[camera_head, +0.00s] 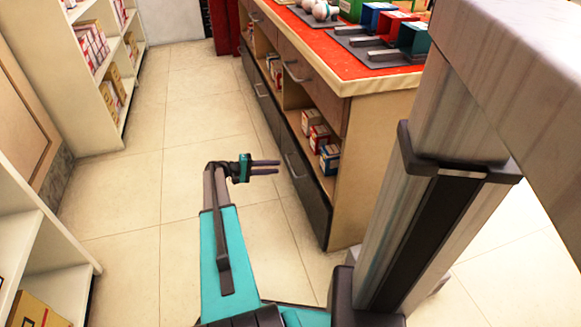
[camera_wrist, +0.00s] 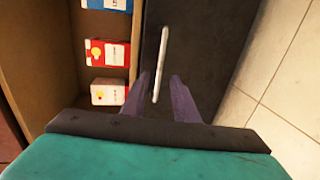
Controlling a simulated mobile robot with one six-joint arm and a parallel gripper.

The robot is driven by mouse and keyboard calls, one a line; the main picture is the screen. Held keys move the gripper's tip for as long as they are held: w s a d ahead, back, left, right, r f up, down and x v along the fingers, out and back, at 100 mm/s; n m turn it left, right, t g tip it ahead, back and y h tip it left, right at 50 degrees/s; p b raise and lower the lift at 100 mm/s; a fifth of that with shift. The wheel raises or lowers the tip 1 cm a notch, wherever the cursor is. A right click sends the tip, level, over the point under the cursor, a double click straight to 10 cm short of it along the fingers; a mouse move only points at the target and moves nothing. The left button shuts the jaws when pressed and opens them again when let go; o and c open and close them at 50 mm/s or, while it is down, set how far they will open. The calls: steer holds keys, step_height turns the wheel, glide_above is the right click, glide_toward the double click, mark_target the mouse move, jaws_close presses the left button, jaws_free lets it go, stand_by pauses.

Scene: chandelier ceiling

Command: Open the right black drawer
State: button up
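The right black drawer (camera_head: 310,190) is the near lower front of the counter and looks shut. Its pale bar handle (camera_head: 292,166) shows near its left part. In the wrist view, the drawer front (camera_wrist: 205,45) is dark and the handle (camera_wrist: 161,62) runs nearly upright in the picture. My gripper (camera_head: 279,167) is open and empty, its two fingers pointing at the drawer near the handle. In the wrist view the handle's lower end shows between the fingers of my gripper (camera_wrist: 161,76); contact cannot be told.
An open shelf with small boxes (camera_head: 320,138) is above the drawer; it also shows in the wrist view (camera_wrist: 108,52). Another black drawer (camera_head: 262,92) lies farther along. The red countertop (camera_head: 345,62) holds goods. Tiled floor (camera_head: 150,190) is free; white shelves (camera_head: 95,85) stand left.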

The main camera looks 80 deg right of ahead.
mark_target(290, 165)
steer(key=b+x, duration=0.2)
steer(key=x, duration=0.6)
steer(key=shift+s, duration=0.15)
jaws_close()
steer(key=shift+f, duration=0.1)
stand_by(1.1)
